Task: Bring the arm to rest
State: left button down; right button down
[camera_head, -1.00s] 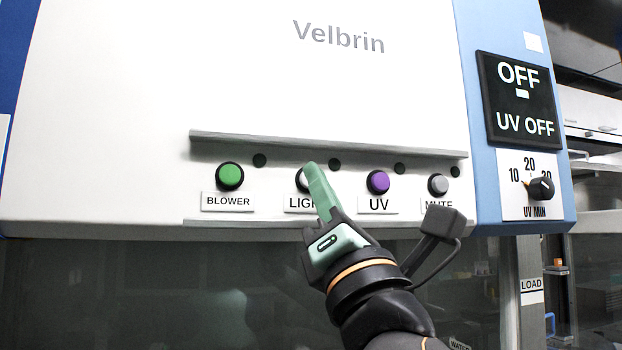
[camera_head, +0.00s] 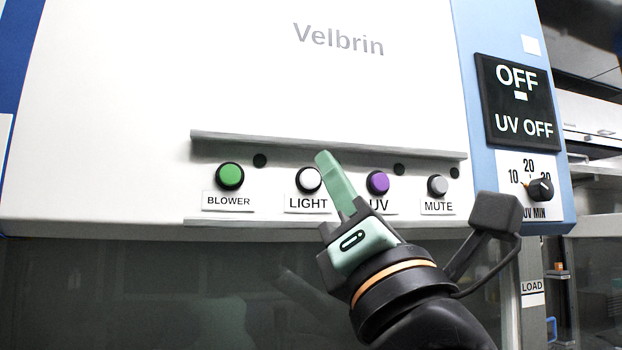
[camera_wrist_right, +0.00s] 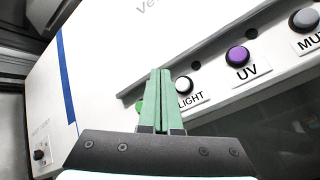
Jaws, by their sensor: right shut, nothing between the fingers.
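My right gripper (camera_head: 324,158) is in front of the cabinet's button panel in the head view. Its green fingers are together and empty. The fingertips appear between the white LIGHT button (camera_head: 308,180) and the purple UV button (camera_head: 377,183), and a finger partly covers the UV label. In the right wrist view the closed fingers (camera_wrist_right: 160,75) point at the panel, left of the LIGHT button (camera_wrist_right: 184,86). They partly hide the green button. I cannot tell the exact gap to the panel. My left gripper is not in view.
The panel also has a green BLOWER button (camera_head: 229,176) and a grey MUTE button (camera_head: 437,186). A black display (camera_head: 518,100) reads OFF and UV OFF. Below it is a UV MIN knob (camera_head: 540,189). A ledge (camera_head: 330,144) runs above the buttons. Dark glass lies below the panel.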

dwell(0.6)
